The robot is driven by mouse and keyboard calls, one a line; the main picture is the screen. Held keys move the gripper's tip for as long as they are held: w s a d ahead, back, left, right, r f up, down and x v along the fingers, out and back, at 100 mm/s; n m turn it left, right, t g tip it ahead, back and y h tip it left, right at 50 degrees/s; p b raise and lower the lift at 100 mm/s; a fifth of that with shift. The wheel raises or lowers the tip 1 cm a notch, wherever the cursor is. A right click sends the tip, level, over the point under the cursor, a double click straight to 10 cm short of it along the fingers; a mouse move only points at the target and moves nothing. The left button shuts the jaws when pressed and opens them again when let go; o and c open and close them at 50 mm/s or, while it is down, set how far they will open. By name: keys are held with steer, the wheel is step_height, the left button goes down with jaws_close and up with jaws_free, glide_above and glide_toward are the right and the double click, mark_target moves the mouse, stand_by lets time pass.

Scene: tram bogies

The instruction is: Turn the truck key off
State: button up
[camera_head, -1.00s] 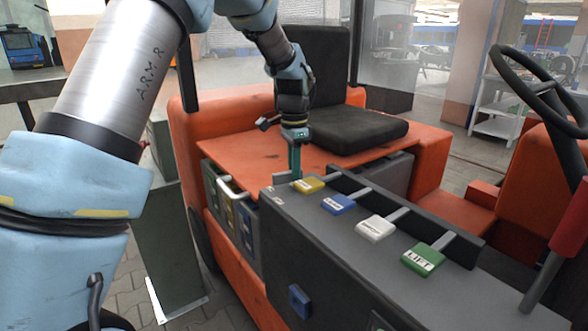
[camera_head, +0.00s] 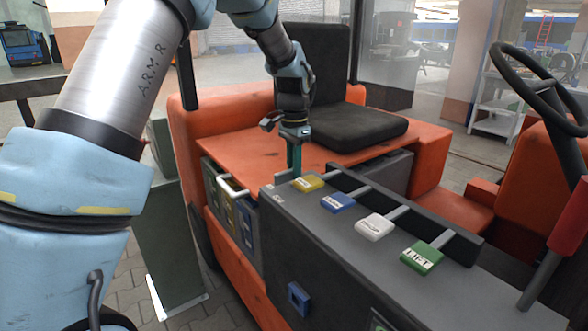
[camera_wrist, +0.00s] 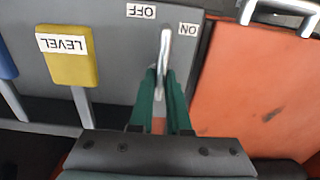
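The truck key (camera_wrist: 165,50) is a pale metal lever on the grey console, with its far end between the OFF label (camera_wrist: 141,11) and the ON label (camera_wrist: 189,29), nearer ON. My gripper (camera_wrist: 161,75) has its two teal fingers close on either side of the key's near part, with a narrow gap about as wide as the key, and looks shut on it. In the head view my gripper (camera_head: 294,170) points down at the far left corner of the console, where I cannot make out the key.
The yellow LEVEL lever (camera_head: 309,183) is close beside my gripper and also shows in the wrist view (camera_wrist: 68,56). Blue (camera_head: 338,203), white (camera_head: 375,227) and green LIFT (camera_head: 421,257) levers follow along the console. A black seat (camera_head: 350,130) stands behind on the orange body.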

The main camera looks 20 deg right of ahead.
steer(key=o, duration=0.4)
steer(key=shift+o, duration=0.2)
step_height(320, 180, up, 11)
steer(key=b, duration=0.2)
steer(key=shift+f, duration=0.1)
stand_by(0.4)
